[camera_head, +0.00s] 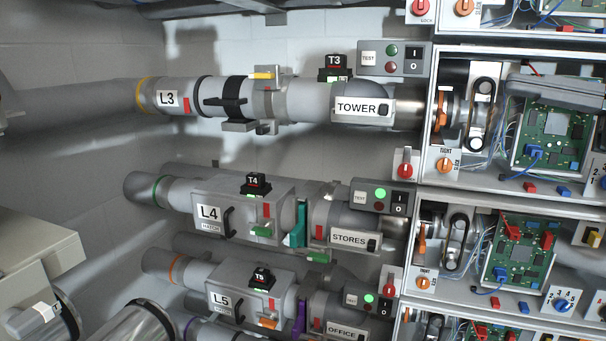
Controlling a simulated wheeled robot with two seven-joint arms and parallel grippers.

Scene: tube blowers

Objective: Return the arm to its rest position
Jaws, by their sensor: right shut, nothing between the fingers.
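My left gripper is not in view.
Tubes L3 (152,97), L4 (175,193) and L5 (190,271) run along the wall to the cabinets. A switch box (394,58) sits above TOWER. Cabinet shelf edges (520,202) jut out. A beige box (35,255) stands at lower left.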

